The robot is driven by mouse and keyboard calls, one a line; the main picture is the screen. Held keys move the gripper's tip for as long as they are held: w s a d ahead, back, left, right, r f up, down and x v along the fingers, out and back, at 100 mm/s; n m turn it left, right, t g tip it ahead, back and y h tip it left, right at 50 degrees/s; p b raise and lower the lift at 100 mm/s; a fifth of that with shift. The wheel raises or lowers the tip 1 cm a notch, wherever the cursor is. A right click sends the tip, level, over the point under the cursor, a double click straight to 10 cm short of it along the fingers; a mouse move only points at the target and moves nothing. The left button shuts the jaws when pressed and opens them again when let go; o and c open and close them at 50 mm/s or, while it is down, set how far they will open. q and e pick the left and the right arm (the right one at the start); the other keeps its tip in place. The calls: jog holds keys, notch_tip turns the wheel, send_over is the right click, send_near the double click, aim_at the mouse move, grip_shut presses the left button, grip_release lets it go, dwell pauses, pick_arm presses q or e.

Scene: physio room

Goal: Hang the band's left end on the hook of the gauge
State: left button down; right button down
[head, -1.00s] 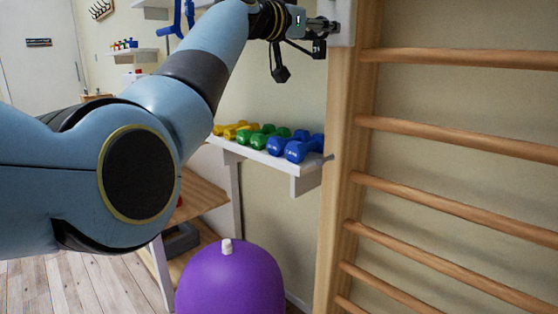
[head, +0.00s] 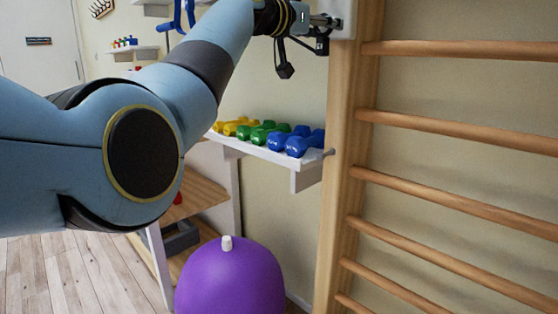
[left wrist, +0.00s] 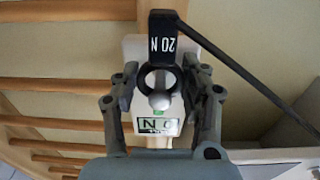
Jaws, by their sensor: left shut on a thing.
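My left gripper (head: 324,30) is high up at the wall-bar post, close to the white gauge (head: 346,20), which is cut by the top edge. The gauge (left wrist: 135,50) lies behind the ring, with a small display reading N and 0. The hook's pale round tip (left wrist: 159,102) shows at the ring's lower edge. I cannot tell whether the ring is around the hook. My right gripper is not in view.
The black band strap (left wrist: 245,75) runs off to the lower right. Wooden wall bars (head: 460,125) fill the right side. A shelf (head: 260,152) with coloured dumbbells (head: 285,140) and a purple ball (head: 230,280) are below the gripper.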

pick_arm(q)
jog(key=c, duration=0.6)
grip_release()
jog(key=shift+o, duration=0.8)
jog(key=shift+s+a+r+p, duration=0.15)
jog(key=shift+s+a+p, duration=0.3)
jog(key=shift+a+p, duration=0.1)
jog(key=p+v, duration=0.3)
jog(key=v, duration=0.3)
jog(key=shift+s, duration=0.3)
jog(key=shift+a, duration=0.15)
